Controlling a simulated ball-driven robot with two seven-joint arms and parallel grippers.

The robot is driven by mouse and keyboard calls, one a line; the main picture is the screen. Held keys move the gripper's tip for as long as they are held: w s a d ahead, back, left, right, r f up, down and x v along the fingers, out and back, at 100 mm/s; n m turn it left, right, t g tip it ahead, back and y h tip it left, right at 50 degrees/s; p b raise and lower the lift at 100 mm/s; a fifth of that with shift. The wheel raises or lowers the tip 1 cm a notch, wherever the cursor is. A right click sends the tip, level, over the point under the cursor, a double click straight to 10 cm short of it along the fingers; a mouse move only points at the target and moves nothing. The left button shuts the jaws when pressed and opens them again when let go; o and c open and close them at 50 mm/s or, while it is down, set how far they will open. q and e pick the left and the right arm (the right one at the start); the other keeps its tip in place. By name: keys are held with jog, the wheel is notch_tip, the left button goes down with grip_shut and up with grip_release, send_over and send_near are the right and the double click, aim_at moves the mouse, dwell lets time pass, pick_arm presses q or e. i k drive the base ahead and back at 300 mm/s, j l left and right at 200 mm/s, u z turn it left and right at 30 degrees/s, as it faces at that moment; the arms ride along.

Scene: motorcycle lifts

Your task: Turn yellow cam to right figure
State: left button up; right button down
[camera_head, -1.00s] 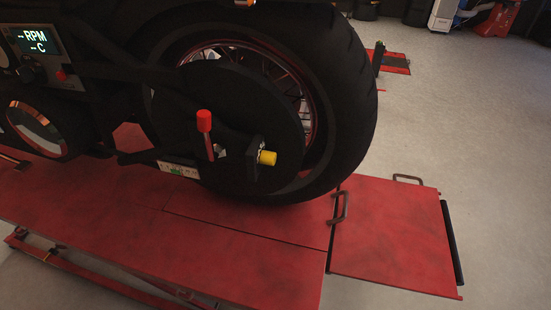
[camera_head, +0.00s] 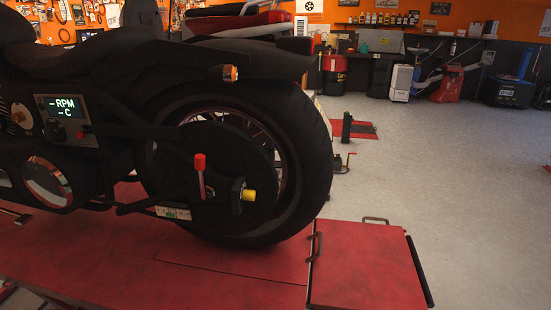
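The yellow cam (camera_head: 249,195) sticks out to the right from a dark block on the black round plate at the motorcycle's rear wheel (camera_head: 262,160). Its markings are too small to read. A red-tipped lever (camera_head: 200,165) stands upright just left of it. A small label plate with a green mark (camera_head: 173,212) sits lower left of the lever. Neither of my grippers is in view.
The motorcycle stands on a red lift (camera_head: 110,255) with a red end plate (camera_head: 365,265) and handles at right. A panel reading RPM and C (camera_head: 70,107) is at left. Drums and cabinets line the back wall.

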aim_at(247, 195)
jog(key=l+u, duration=0.1)
jog(key=u, duration=0.85)
jog(key=k+l+u, duration=0.1)
jog(key=u, duration=0.4)
jog(key=k+l, duration=0.15)
jog(key=l, duration=0.3)
jog(key=k+l, duration=0.1)
jog(key=l, duration=0.35)
jog(key=k+l, duration=0.15)
jog(key=l, duration=0.3)
jog(key=k+l, duration=0.15)
jog(key=l, duration=0.25)
jog(key=k+l, duration=0.1)
jog(key=l, duration=0.35)
jog(key=k+l, duration=0.15)
jog(key=l, duration=0.3)
jog(key=k+l, duration=0.15)
jog(key=l, duration=0.3)
jog(key=k+l, duration=0.15)
jog(key=l, duration=0.3)
